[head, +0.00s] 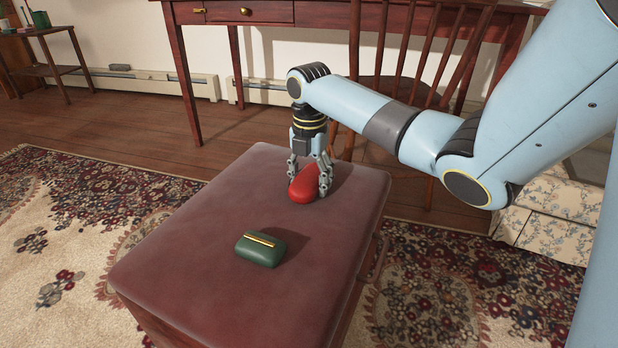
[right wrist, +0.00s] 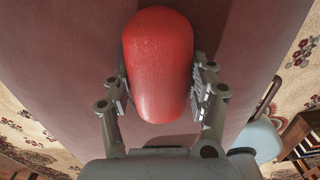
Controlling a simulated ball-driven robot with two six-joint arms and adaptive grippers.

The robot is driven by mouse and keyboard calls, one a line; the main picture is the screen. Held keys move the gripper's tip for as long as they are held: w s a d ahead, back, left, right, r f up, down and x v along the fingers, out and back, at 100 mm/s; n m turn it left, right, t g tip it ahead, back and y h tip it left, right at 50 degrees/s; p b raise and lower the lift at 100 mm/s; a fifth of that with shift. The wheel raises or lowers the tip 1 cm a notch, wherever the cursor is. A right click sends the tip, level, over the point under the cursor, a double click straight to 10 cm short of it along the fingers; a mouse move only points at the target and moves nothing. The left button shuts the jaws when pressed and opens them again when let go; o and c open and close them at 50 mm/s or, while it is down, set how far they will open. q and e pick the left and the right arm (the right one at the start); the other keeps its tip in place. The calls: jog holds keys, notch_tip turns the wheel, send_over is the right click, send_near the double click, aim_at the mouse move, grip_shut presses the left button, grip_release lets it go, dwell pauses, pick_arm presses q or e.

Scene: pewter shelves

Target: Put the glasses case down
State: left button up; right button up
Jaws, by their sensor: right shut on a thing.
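A red, rounded, elongated case (head: 303,184), which looks like the glasses case, is at the far part of the reddish-brown padded top (head: 190,240). My right gripper (head: 311,178) points down over it with its fingers on either side. In the right wrist view the red case (right wrist: 158,65) sits between the two fingers of the gripper (right wrist: 162,95), which is shut on it. The case is at or just above the padded surface; I cannot tell if it touches. My left gripper is not in view.
A green case with a gold band (head: 262,249) sits on the same top, nearer the front. The top is clear around it. A wooden chair (head: 420,60) and a desk (head: 250,12) stand behind. A patterned rug (head: 60,220) lies on the floor.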

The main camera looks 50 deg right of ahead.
jog(key=shift+f, duration=0.1)
jog(key=shift+f, duration=0.1)
jog(key=o, duration=1.2)
